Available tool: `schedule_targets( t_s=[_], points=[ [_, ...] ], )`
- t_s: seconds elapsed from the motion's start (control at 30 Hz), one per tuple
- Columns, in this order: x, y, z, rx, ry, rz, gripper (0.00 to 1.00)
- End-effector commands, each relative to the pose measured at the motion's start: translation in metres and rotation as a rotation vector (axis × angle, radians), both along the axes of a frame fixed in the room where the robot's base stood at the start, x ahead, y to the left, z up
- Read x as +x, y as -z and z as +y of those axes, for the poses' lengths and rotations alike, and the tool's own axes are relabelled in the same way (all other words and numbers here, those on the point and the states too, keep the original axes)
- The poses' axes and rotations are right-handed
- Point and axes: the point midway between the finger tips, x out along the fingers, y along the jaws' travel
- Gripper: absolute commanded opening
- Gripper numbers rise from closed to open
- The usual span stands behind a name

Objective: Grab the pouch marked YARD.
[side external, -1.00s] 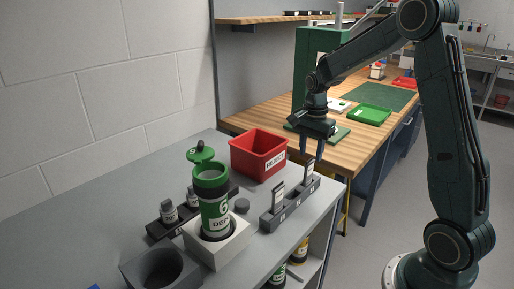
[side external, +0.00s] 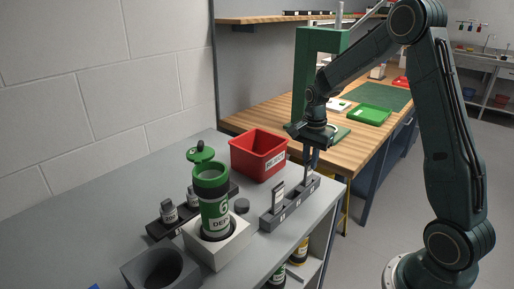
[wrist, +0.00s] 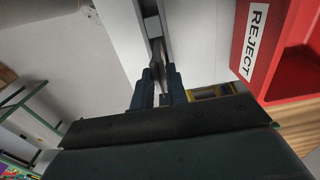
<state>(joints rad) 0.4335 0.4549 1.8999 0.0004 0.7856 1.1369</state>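Two small upright pouches stand in a dark slotted rack (side external: 290,207) near the right edge of the grey bench. The left pouch (side external: 278,194) has a pale label with a dark top. The right pouch (side external: 309,173) is mostly hidden by my gripper. I cannot read YARD on either. My gripper (side external: 312,165) points down over the right pouch, its fingers at the pouch's upper part. In the wrist view my gripper (wrist: 160,92) has a finger on each side of a thin upright edge, with a narrow gap between them. Whether the fingers touch it is unclear.
A red bin (side external: 258,155) marked REJECT stands close behind the rack; it also shows in the wrist view (wrist: 270,45). A green press frame (side external: 305,75) stands on the wooden bench behind.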

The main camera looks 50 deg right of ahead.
Motion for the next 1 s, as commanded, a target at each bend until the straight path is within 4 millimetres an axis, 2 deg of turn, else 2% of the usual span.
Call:
schedule_targets(
  t_s=[0.03,0.07,0.57,0.77,1.0],
  points=[
    [0.0,0.0,0.0,0.0,0.0,0.0,0.05],
    [0.0,0.0,0.0,0.0,0.0,0.0,0.0],
    [0.0,-0.005,0.0,0.0,0.0,-0.001,0.0],
    [0.001,-0.023,0.0,-0.002,0.0,-0.004,0.0],
    [0.001,-0.063,0.0,-0.002,0.0,-0.005,0.0]
  ],
)
